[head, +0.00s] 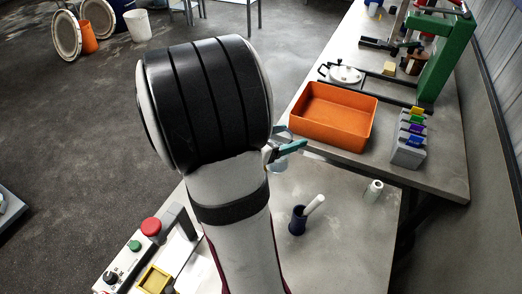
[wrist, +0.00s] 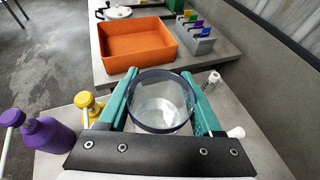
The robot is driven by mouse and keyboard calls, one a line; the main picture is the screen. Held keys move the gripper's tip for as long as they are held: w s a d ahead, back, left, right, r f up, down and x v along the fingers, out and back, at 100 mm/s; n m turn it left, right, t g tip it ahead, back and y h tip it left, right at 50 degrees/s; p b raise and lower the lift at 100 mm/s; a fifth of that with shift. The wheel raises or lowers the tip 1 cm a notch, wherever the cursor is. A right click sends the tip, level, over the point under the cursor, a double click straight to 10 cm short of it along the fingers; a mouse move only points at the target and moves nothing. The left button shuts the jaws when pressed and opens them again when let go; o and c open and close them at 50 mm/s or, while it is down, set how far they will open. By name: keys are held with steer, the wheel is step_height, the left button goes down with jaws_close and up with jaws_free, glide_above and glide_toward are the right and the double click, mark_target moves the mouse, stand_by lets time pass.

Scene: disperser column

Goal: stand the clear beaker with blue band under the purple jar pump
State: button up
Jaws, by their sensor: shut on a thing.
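My gripper (wrist: 159,76) is shut on the clear beaker (wrist: 160,108), with one teal finger on each side of it. The beaker has a dark blue band around its rim and looks empty. In the head view, my arm hides most of the beaker, and a teal finger of my gripper (head: 290,147) shows at the arm's right edge. The purple jar pump (wrist: 46,136) stands at the lower left of the wrist view, left of the held beaker and apart from it. My arm hides the purple jar in the head view.
A yellow pump jar (wrist: 88,104) stands between the purple jar and the beaker. An orange tray (head: 333,116) lies behind.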

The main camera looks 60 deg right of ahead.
steer(key=shift+s+a+m+g, duration=0.1)
steer(key=shift+s+m+g, duration=0.2)
steer(key=shift+s+g, duration=0.1)
steer(key=s+a+f+m+g+y, duration=0.3)
steer(key=s+a+m+g+y, duration=0.4)
steer(key=a+m+y, duration=0.15)
steer(key=w+a+f+m+t+y, duration=0.1)
steer(key=w+a+f+m+y, duration=0.15)
steer(key=a+m+y, duration=0.85)
steer(key=w+a+r+m+t+y, duration=0.3)
steer(key=w+a+m+t+y, duration=0.4)
steer(key=w, duration=0.5)
steer(key=w+a+r+m+t+h, duration=0.1)
steer(key=w+a+r+m+t, duration=0.1)
steer(key=w+r+m+t, duration=0.8)
steer(key=w+d+f+m+t+h, duration=0.6)
steer(key=w+d+f, duration=0.3)
steer(key=w+d, duration=0.3)
steer(key=shift+s+d+f+m+t+h, duration=0.25)
steer(key=shift+s+d+f+m+h, duration=0.25)
steer(key=shift+d+f+m+h, duration=1.8)
steer(key=shift+s+d+f+m+t+h, duration=0.2)
steer(key=shift+s+d+f+m+h, duration=0.35)
steer(key=shift+d+f+m+h, duration=1.75)
steer(key=shift+s+d+f+m+t+h, duration=0.25)
steer(key=shift+s+d+f+m+h, duration=0.4)
steer(key=shift+d+f+h, duration=1.8)
